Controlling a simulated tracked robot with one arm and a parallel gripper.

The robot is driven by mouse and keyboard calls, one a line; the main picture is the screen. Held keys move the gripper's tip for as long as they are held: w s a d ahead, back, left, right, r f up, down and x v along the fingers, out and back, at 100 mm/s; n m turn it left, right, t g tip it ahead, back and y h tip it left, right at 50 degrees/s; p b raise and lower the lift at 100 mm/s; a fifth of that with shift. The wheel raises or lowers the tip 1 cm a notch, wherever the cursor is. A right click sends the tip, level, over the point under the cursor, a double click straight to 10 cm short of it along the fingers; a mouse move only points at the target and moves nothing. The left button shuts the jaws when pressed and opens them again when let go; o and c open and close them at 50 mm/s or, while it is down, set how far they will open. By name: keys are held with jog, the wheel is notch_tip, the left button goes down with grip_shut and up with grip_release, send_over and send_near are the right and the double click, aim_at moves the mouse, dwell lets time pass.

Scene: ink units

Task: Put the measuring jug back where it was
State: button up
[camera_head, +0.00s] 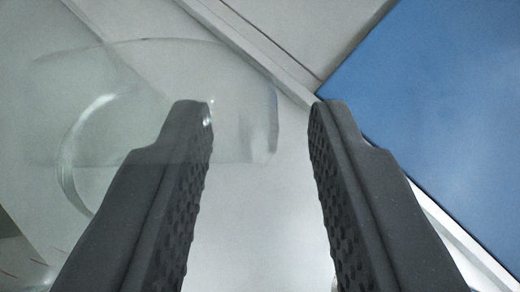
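The measuring jug (235,75) is clear glass or plastic and lies across the upper left of the view, with only its pale outlines showing. A curved edge (72,150), perhaps its handle, shows at the left. My gripper (260,112) is open, with its two dark ribbed fingers well apart and nothing gripped between them. The left finger's tip overlaps the jug's outline, and a faint glass edge crosses that finger. I cannot tell whether they touch. The right finger is clear of the jug.
A flat blue surface (440,90) with a pale edge fills the right side. A pale grey surface (262,215) shows between the fingers. Light strips or ledges (245,40) run diagonally across the top. Small marks and a dark patch show at the lower left edge.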

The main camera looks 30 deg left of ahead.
jog(key=shift+r, duration=0.15)
jog(key=v, duration=1.2)
jog(key=shift+p, duration=0.4)
jog(key=s+a+r+m+t+h, duration=0.1)
jog(key=s+r+t, duration=0.2)
jog(key=r, duration=1.7)
jog(key=s+a+r+t, duration=0.1)
jog(key=s+a+r, duration=0.1)
jog(key=r, duration=0.4)
jog(key=s+a+r+t, duration=0.1)
jog(key=s+a+r, duration=0.1)
jog(key=s+r, duration=0.3)
jog(key=s+a+r+t, duration=0.1)
jog(key=s+r, duration=0.3)
jog(key=r, duration=0.5)
jog(key=shift+a+t, duration=0.3)
jog(key=shift+a, duration=0.6)
jog(key=shift+f, duration=0.1)
jog(key=shift+w, duration=0.1)
